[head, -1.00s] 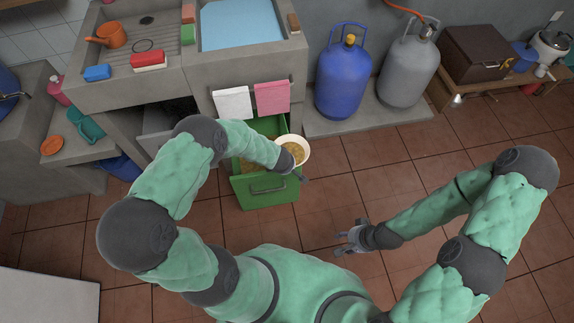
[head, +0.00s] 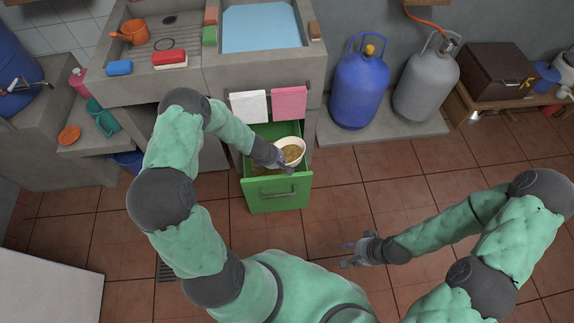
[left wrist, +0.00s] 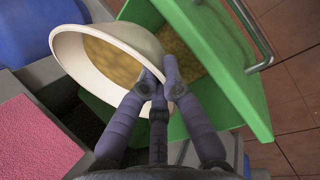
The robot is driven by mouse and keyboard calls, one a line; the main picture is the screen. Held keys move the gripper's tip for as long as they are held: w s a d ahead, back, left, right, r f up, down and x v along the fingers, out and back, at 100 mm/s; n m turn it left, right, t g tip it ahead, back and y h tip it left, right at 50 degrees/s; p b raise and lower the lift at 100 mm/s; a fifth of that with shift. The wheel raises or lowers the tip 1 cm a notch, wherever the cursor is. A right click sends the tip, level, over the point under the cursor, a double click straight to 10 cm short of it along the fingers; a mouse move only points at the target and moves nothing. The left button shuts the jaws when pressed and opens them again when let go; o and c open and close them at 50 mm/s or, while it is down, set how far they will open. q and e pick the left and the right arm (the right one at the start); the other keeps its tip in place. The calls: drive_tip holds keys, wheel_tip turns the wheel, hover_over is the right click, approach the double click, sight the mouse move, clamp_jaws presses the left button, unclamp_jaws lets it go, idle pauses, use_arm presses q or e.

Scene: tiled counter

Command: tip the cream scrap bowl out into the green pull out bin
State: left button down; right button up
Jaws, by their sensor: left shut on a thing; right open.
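The cream scrap bowl (head: 291,147) is over the pulled-out green bin (head: 277,195), near its right side. Yellow-brown scraps show inside the bowl, which looks tilted in the left wrist view (left wrist: 70,60). My left gripper (head: 284,165) is shut on the bowl's rim; its fingers also show in the left wrist view (left wrist: 160,88). Yellow-brown matter also shows inside the green bin (left wrist: 185,55) beyond the bowl. My right gripper (head: 352,252) is open and empty, low over the floor at the right of the bin.
A white towel (head: 249,107) and a pink towel (head: 289,103) hang from the counter just behind the bin. A blue gas cylinder (head: 358,88) and a grey one (head: 425,88) stand at the right. The tiled floor (head: 400,180) around the right arm is clear.

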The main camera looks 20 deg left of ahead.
use_arm(q)
drive_tip(key=shift+a+r+h+p, duration=0.15)
drive_tip(key=shift+r+h+p, duration=0.3)
drive_tip(key=shift+p, duration=0.2)
drive_tip(key=p, duration=0.1)
drive_tip(key=r+h+p, duration=0.1)
drive_tip(key=p, duration=0.1)
drive_tip(key=shift+w+a+n+h, duration=0.1)
drive_tip(key=shift+a+n+h, duration=0.15)
drive_tip(key=shift+n, duration=0.05)
drive_tip(key=shift+a+r+p, duration=0.1)
drive_tip(key=shift+r+p, duration=0.1)
drive_tip(key=shift+p, duration=0.25)
drive_tip(key=shift+a+r+h, duration=0.15)
drive_tip(key=shift+a+h, duration=0.1)
drive_tip(key=shift+h, duration=0.25)
drive_tip(key=shift+w+a+r+n+h, duration=0.15)
drive_tip(key=shift+a+n+h, duration=0.25)
drive_tip(key=shift+h, duration=0.4)
drive_tip(key=shift+d, duration=0.2)
drive_tip(key=shift+a+r+g, duration=0.1)
drive_tip(key=shift+r+g, duration=0.05)
drive_tip(key=shift+g, duration=0.15)
drive_tip(key=shift+a+r+h+b, duration=0.4)
drive_tip(key=shift+h+b, duration=0.3)
drive_tip(key=shift+b, duration=0.15)
drive_tip(key=shift+w+a+r+n+h+b, duration=0.1)
drive_tip(key=shift+a+r+n+h+b, duration=0.3)
drive_tip(key=shift+h+b, duration=0.55)
